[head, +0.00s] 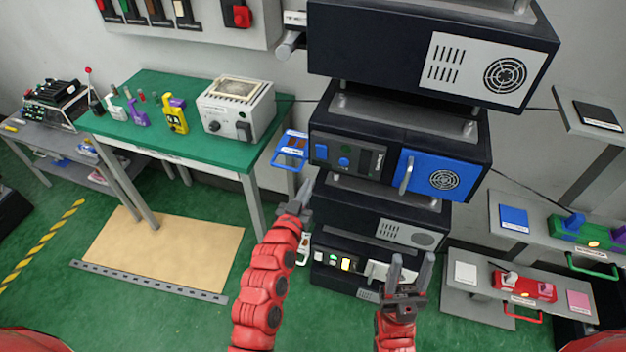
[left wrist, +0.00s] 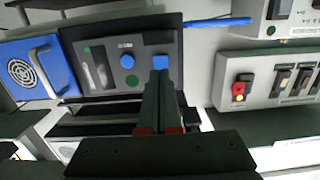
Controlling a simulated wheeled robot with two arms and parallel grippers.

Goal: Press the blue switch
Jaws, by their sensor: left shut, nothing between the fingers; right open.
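The blue switch (head: 321,152) is a small square on the left end of the dark front panel of a black unit in the stack. In the left wrist view the blue switch (left wrist: 160,62) shows just past my fingertips. My left gripper (head: 308,184) is shut and empty, below and slightly left of the switch in the head view. It also shows in the left wrist view (left wrist: 158,78), its fingers pointing at the switch; the head view shows a gap. My right gripper (head: 411,262) is open and empty, low in front of the stack.
Beside the switch are a round blue knob (head: 343,162) and a green dot (head: 345,148). A blue door (head: 430,178) with a handle is to their right. A blue tray-like handle piece (head: 290,150) juts out left of the panel. A green table (head: 150,120) stands further left.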

